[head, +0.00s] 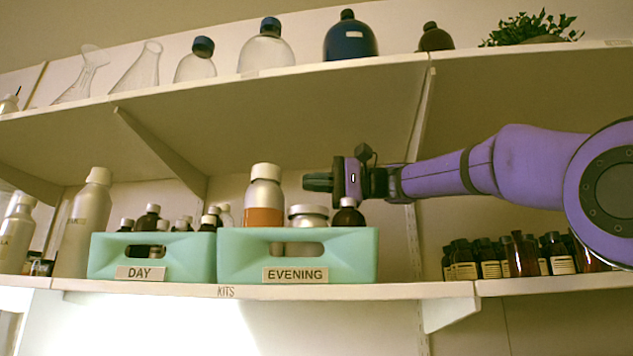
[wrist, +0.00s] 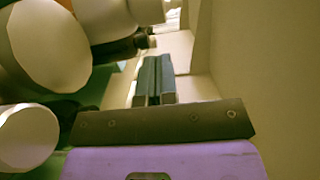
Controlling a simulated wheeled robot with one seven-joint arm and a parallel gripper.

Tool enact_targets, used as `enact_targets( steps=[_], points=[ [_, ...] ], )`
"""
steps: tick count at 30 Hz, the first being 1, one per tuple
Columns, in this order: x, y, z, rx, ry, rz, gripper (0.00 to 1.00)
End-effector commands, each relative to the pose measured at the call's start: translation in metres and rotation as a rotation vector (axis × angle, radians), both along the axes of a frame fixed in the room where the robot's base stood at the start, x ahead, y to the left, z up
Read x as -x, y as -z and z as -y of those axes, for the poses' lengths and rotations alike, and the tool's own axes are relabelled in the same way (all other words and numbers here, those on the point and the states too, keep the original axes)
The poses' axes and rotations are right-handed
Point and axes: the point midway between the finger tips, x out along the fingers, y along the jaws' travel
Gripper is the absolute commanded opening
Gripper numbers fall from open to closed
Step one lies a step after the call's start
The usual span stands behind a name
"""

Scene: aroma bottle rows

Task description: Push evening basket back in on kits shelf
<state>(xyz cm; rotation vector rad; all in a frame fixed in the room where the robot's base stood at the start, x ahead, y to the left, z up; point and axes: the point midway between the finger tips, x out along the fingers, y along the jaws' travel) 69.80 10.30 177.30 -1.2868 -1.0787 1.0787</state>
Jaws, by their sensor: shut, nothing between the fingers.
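The evening basket (head: 345,268) is a mint green bin labelled EVENING on the kits shelf (head: 390,291). Its front is near the shelf's front edge. It holds a silver bottle with an orange band (head: 263,215), a low white-capped jar (head: 308,216) and a dark bottle (head: 347,214). My gripper (head: 318,182) is shut and empty, above the right part of the basket and pointing left. In the wrist view the closed fingers (wrist: 153,80) lie right of large, close bottle tops (wrist: 50,45). A strip of green shows below those tops. Whether the fingers touch anything, I cannot tell.
The day basket (head: 100,257) stands close against the left side of the evening basket. Tall silver bottles (head: 85,230) stand farther left. Several brown bottles (head: 522,255) stand on the right shelf section. The upper shelf (head: 270,85), with flasks and bottles, is above my arm.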

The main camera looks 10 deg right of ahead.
Motion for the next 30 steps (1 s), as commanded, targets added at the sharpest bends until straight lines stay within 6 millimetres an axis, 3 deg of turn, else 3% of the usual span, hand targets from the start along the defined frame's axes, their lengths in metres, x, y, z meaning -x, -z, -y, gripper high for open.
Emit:
enact_targets(
  steps=[16,21,30],
  points=[
    [0.015,0.000,0.087,0.000,0.004,-0.001,0.00],
    [0.017,0.000,0.098,0.000,0.002,-0.001,0.00],
    [0.018,0.000,0.099,0.000,0.001,0.000,0.00]
  ],
)
